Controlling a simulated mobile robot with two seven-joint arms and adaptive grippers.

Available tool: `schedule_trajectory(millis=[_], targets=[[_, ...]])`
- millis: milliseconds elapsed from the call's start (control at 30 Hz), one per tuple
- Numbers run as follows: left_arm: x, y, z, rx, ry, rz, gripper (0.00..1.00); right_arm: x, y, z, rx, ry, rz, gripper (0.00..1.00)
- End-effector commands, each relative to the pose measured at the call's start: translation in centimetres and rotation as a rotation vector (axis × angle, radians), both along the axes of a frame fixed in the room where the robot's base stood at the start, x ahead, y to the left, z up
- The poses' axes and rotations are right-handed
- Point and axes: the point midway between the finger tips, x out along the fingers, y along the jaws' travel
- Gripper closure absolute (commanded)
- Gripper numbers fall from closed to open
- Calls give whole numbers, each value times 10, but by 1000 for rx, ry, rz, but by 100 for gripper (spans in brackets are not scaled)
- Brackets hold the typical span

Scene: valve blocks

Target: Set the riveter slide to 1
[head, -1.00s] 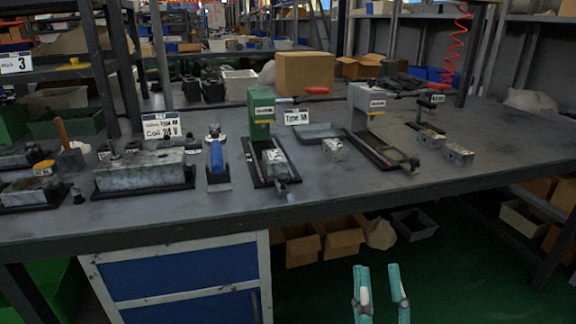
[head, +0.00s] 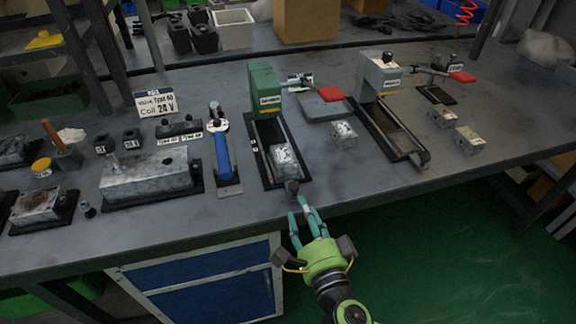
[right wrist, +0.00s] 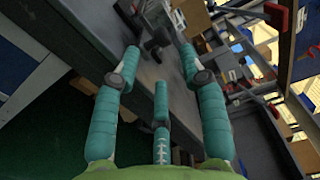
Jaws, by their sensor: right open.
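A green press (head: 265,88) with a red-tipped lever stands on the bench; its label is too small to read surely. Its dark slide track (head: 258,150) runs toward the bench front, with a metal block (head: 285,160) on it and a dark knob (head: 292,187) at the near end. A grey press (head: 378,75) with a similar track stands to the right; I cannot tell which is the riveter. My right gripper (head: 303,207) is open just in front of the green press's knob. In the right wrist view, a dark knob (right wrist: 155,46) shows beyond its fingertips (right wrist: 158,62).
A blue-handled tool (head: 222,155) and a large metal block (head: 147,175) stand left of the green press. Loose metal blocks (head: 343,132) lie to the right. The bench's front edge (head: 400,192) passes near my right gripper.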

Motion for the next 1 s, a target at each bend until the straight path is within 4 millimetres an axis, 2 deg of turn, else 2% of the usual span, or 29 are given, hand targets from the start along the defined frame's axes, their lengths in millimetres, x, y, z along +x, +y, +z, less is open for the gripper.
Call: schedule_trajectory(millis=[133,500,867,900,1000], targets=[[-3,0,0,0,7,1,8,11,3,0,1,1,0,58],[-2,0,-1,0,3,1,8,61,16,-1,1,1,-1,58],[-2,0,-1,0,3,0,8,68,18,-1,0,2,0,58],[-1,0,-1,0,3,0,8,68,18,-1,0,2,0,66],[-1,0,-1,0,3,0,8,68,18,0,1,1,0,100]])
